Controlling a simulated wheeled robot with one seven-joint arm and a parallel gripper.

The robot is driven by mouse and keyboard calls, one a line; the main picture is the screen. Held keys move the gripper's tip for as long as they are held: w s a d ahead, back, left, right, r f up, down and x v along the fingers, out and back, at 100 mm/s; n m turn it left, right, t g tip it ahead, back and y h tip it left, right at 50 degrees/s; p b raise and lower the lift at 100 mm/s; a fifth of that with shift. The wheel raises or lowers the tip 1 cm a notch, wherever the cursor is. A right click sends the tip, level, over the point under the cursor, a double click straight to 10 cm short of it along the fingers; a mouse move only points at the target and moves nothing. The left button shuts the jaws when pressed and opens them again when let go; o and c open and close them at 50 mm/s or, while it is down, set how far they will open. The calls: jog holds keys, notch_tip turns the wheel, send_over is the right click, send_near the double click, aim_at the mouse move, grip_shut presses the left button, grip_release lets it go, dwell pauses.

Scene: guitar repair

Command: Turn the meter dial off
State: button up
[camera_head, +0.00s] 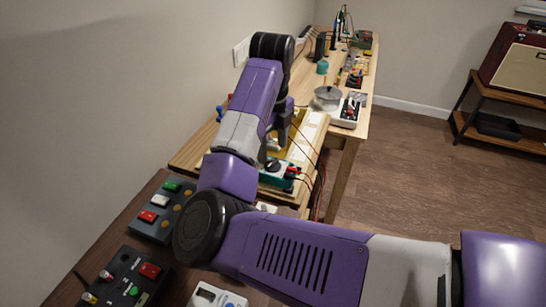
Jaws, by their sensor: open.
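The meter (276,180) is a teal-green box with a light face, lying on the near end of the wooden bench, partly hidden by my arm. Its dark round dial (273,164) shows near the upper edge, but its pointer setting is too small to read. Red and black plugs (292,172) with leads sit at its right side. My gripper (271,146) hangs from the bent wrist just above and behind the dial. It is open, with its fingers small and partly hidden by my purple forearm. I cannot tell whether a finger touches the dial.
A nearer dark table holds button boxes (149,228) (122,285) and a white device (213,297). A wall bounds the left; open floor lies right.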

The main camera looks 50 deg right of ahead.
aim_at(272, 162)
jog(key=shift+f, duration=2.1)
jog(key=shift+c, duration=0.4)
grip_shut()
